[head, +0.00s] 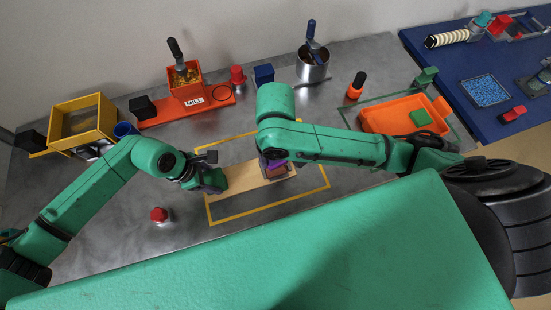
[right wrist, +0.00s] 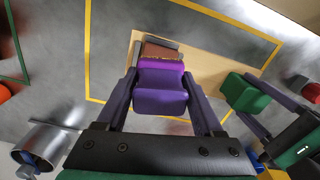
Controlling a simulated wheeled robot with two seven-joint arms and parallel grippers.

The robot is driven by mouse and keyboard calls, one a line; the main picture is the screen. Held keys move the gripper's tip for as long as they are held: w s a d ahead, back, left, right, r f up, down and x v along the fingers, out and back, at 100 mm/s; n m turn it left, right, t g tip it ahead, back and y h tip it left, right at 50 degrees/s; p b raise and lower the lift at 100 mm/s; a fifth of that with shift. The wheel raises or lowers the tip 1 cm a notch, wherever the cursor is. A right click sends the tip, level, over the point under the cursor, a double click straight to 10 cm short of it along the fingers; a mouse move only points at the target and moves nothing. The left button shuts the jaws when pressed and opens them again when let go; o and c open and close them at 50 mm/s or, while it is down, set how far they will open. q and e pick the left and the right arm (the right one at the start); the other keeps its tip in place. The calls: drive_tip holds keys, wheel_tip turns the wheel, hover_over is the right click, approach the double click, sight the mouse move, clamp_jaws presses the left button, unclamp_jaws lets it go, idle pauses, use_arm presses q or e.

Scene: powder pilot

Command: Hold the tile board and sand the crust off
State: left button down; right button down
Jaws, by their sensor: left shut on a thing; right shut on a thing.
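The tan tile board (head: 240,179) lies flat inside a yellow outline on the grey table. A reddish-brown tile patch (right wrist: 158,50) shows on it in the right wrist view, partly hidden by the purple sanding block (right wrist: 160,88). My right gripper (head: 273,164) is shut on this block, over the board's right part; whether the block touches the patch I cannot tell. My left gripper (head: 214,181) is at the board's left end, shut on a green grip (right wrist: 245,92) there. How much crust is left is too small to tell.
Behind stand an orange mill (head: 188,92), a steel pot (head: 312,66) and a yellow sieve box (head: 83,122). An orange tray (head: 405,112) is at the right, a red button (head: 159,215) at the front left.

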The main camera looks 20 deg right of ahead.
idle(0.4)
use_arm(q)
drive_tip(key=shift+c, duration=0.2)
unclamp_jaws()
drive_tip(key=shift+v, duration=3.75)
drive_tip(key=v, duration=1.2)
